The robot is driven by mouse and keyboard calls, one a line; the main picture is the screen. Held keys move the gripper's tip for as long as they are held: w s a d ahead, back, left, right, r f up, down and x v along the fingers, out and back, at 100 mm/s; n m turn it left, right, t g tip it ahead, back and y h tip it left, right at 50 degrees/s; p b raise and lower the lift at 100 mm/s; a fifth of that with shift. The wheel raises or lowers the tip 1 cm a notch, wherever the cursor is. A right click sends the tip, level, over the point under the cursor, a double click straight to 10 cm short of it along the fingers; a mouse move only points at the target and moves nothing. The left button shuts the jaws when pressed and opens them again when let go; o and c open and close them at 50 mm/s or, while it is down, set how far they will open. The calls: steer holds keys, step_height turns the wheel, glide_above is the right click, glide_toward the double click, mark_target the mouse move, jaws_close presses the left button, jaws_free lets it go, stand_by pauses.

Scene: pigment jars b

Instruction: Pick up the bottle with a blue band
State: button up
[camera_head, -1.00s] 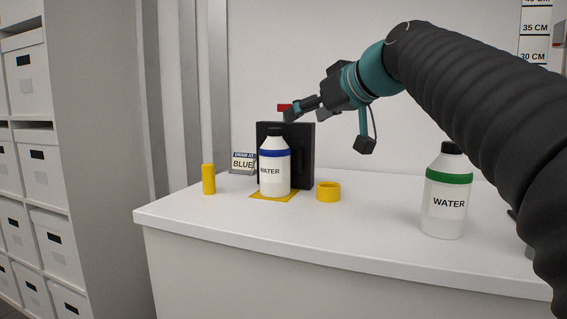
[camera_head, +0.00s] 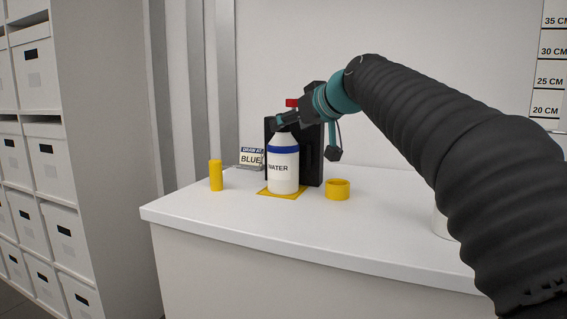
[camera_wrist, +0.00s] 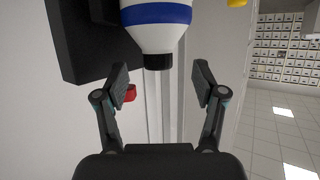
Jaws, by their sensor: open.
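The bottle with a blue band (camera_head: 283,172) is white with a dark cap and a "WATER" label. It stands upright on a yellow square mat (camera_head: 268,191) on the white counter. In the wrist view the bottle (camera_wrist: 158,35) shows with its dark cap (camera_wrist: 157,62) between the open fingers, with space on both sides. My gripper (camera_head: 281,124) is at the bottle's top in the head view and hides its cap. In the wrist view my gripper (camera_wrist: 161,82) is open and holds nothing.
A black block (camera_head: 311,150) stands close behind the bottle, with a red part (camera_head: 291,103) above. A yellow cylinder (camera_head: 216,175) stands left and a yellow ring (camera_head: 338,189) right. A "BLUE" sign (camera_head: 251,159) is behind. Another white bottle (camera_head: 440,222) is mostly hidden behind my arm.

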mark_target(287, 127)
steer(key=x, duration=0.4)
steer(key=shift+w+p, duration=0.1)
steer(key=shift+p, duration=0.25)
jaws_close()
steer(key=shift+f, duration=0.1)
